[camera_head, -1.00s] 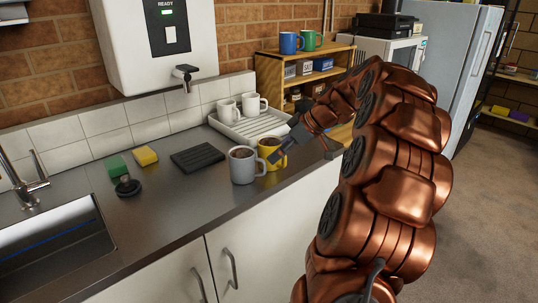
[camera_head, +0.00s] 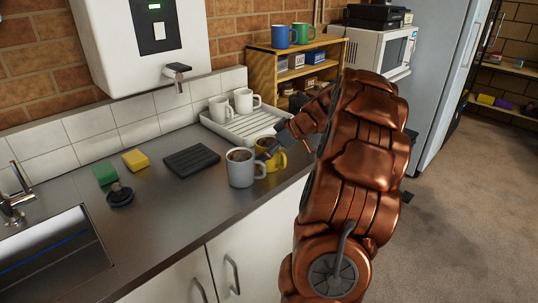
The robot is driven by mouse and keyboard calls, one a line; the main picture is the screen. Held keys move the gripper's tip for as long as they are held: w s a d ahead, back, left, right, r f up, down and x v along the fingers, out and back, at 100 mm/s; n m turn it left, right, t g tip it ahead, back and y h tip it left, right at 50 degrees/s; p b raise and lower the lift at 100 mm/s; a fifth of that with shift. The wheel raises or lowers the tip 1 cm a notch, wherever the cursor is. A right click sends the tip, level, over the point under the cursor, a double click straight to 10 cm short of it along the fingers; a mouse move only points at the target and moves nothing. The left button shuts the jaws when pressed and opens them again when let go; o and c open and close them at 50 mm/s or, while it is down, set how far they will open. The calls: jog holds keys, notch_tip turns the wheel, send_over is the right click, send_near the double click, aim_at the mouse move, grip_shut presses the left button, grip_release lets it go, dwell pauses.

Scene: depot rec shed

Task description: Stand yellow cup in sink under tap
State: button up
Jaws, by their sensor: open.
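The yellow cup (camera_head: 272,158) stands upright on the counter, close behind and right of a grey mug (camera_head: 241,168). Its handle shows at its right side. I cannot tell whether the finger touches the cup. The sink (camera_head: 45,258) is at the lower left, with the tap (camera_head: 14,200) at its back edge. The inside of the sink shows only in part.
A white drainer tray (camera_head: 236,131) with two white mugs stands behind the yellow cup. A black mat (camera_head: 191,160), a yellow sponge (camera_head: 135,160), a green sponge (camera_head: 104,174) and a black plug (camera_head: 120,194) lie toward the sink. The front counter is clear.

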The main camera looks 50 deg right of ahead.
jog(key=shift+w+a+f, duration=0.25)
jog(key=shift+w+f, duration=0.15)
jog(key=shift+c, duration=0.4)
jog(key=shift+s, duration=0.1)
jog(key=c, duration=1.4)
